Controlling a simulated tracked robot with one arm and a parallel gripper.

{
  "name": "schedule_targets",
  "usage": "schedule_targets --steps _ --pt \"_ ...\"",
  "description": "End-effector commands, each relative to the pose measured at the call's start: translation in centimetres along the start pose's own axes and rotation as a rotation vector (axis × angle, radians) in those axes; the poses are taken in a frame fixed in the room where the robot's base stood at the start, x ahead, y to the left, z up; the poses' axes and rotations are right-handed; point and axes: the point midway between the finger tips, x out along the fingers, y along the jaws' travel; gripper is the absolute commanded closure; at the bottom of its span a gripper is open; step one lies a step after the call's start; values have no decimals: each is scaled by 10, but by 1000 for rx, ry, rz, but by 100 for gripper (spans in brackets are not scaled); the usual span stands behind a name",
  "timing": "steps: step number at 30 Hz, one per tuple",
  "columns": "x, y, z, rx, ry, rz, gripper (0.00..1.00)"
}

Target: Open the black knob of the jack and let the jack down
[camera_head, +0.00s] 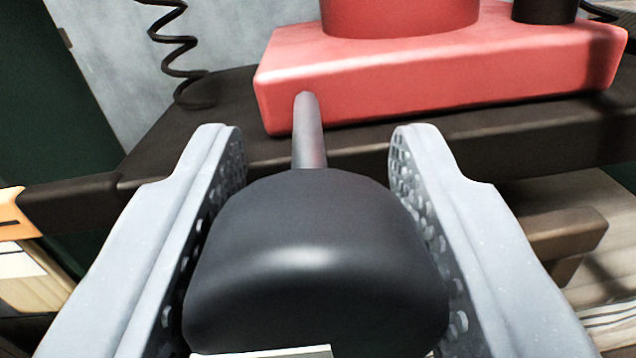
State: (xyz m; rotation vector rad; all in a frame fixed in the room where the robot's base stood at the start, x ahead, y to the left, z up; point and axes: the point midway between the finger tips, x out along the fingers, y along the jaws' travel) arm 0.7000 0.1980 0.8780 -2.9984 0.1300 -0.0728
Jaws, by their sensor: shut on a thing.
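The black knob (315,255) fills the lower middle of the picture, between the two grey fingers of my gripper (316,215). My gripper is shut on the knob, with a finger on its left and right sides. A thin metal stem (309,130) runs from the knob to the red base of the jack (420,85). The red body rises from the base and is cut off by the top edge. A black post (545,10) stands on the base at the right.
The jack stands on a dark beam or frame (150,150) that crosses the view. A black coiled cable (178,45) hangs at the upper left. An orange part (14,215) is at the left edge. Wooden pieces (555,235) lie lower right.

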Motion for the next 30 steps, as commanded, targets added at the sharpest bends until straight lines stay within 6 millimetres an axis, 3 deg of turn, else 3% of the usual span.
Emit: schedule_targets --steps 5,6,8,20,30 --pt "0 1 2 -1 -3 1 86" --pt "0 1 2 -1 -3 1 57" --pt "0 1 1 -1 -3 1 41" --pt "-6 0 0 1 -2 0 41" --pt "-60 -1 1 -1 -6 -3 41"
